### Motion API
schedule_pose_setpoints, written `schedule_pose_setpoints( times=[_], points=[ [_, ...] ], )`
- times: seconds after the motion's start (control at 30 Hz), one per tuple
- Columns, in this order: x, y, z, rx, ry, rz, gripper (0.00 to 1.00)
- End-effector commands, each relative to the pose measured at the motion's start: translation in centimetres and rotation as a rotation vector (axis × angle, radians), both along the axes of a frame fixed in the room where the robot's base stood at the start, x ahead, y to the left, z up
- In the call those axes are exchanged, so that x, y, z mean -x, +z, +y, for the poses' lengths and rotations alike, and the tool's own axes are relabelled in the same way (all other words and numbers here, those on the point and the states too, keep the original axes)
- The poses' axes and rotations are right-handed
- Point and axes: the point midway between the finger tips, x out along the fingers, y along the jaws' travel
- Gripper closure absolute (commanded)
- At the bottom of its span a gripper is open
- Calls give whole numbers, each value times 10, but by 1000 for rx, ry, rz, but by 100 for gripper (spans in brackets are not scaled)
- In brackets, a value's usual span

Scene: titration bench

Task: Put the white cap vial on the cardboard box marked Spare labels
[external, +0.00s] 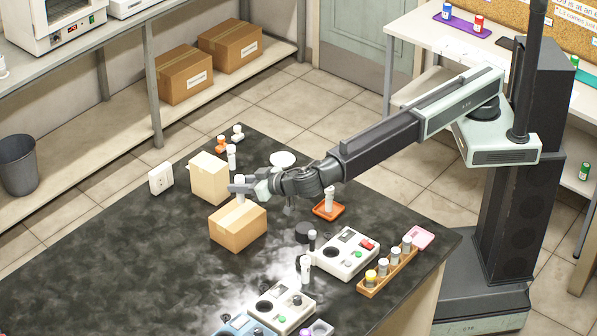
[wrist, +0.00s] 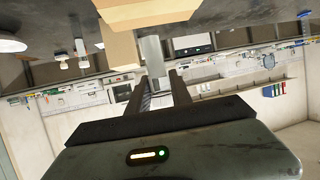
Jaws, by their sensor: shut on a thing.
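My gripper (external: 243,188) is shut on a white vial (external: 240,180), held upright over the near cardboard box (external: 238,226). I cannot tell whether the vial's base touches the box top. In the wrist view the pale vial (wrist: 152,56) stands between the tips of my gripper (wrist: 159,82), with a box (wrist: 150,14) close by. A second, taller box (external: 208,180) stands just behind and left. No marking is readable on either box, so I cannot tell which is Spare labels.
A white-capped vial (external: 231,157) stands behind the taller box. A white socket box (external: 160,178) lies at the left edge. An orange stand with a vial (external: 328,200), a white instrument (external: 347,252) and a wooden vial rack (external: 388,270) are to the right. The front left bench is clear.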

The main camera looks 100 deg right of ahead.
Motion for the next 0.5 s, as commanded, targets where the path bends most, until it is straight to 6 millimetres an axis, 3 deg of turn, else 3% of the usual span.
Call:
schedule_pose_setpoints(
  times=[0.3,0.4,0.5],
  points=[
    [-18,-2,8,0,0,0,100],
    [-15,-28,6,0,0,0,100],
    [-15,-41,6,0,0,0,100]
  ],
)
